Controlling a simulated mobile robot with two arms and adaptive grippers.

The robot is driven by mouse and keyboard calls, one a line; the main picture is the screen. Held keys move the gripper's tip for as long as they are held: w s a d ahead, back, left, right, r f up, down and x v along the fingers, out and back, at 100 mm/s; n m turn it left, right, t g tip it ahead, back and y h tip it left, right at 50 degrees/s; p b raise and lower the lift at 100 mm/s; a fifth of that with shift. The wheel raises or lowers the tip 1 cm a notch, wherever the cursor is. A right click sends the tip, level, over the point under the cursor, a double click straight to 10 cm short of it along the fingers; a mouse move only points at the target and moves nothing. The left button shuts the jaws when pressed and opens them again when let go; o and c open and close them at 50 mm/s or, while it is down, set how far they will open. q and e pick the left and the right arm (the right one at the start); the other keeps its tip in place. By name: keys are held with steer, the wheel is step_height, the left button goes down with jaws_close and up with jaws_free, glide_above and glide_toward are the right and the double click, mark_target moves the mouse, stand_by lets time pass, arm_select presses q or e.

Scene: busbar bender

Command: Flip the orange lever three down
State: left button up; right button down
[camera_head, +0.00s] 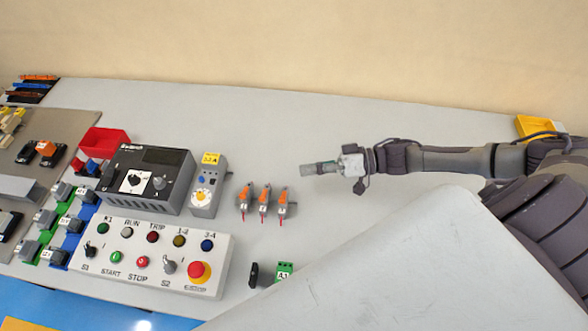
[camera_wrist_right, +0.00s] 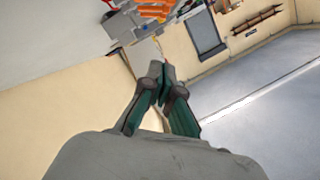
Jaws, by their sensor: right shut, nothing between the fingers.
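Three small grey units with orange levers stand in a row in the head view: the left one (camera_head: 244,197), the middle one (camera_head: 264,199) and the right one (camera_head: 282,200). Each has a small white label, too small to read surely, and a thin red piece at its near end. The orange parts look raised at the far end, but their exact tilt is hard to tell. My right gripper (camera_head: 312,169) is shut and empty, right of and beyond the right lever, apart from it. In the wrist view, orange levers (camera_wrist_right: 155,9) show at the top beyond the shut fingertips (camera_wrist_right: 161,72).
Left of the levers stand a grey device with a yellow label (camera_head: 206,190), a black control box (camera_head: 148,181) and a white button panel (camera_head: 150,257). A green terminal block (camera_head: 284,270) lies nearer. The table (camera_head: 300,125) behind the levers is clear.

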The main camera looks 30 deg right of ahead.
steer(key=shift+s+a+r+b+v, duration=0.1)
steer(key=shift+b+v, duration=0.1)
steer(key=shift+v, duration=0.75)
steer(key=shift+s+a+r+b+v, duration=0.1)
steer(key=shift+b+v, duration=0.05)
steer(key=shift+v, duration=0.8)
steer(key=shift+s+r+b+v, duration=0.1)
steer(key=shift+s+b+v, duration=0.1)
steer(key=shift+v, duration=0.75)
steer(key=shift+w, duration=0.1)
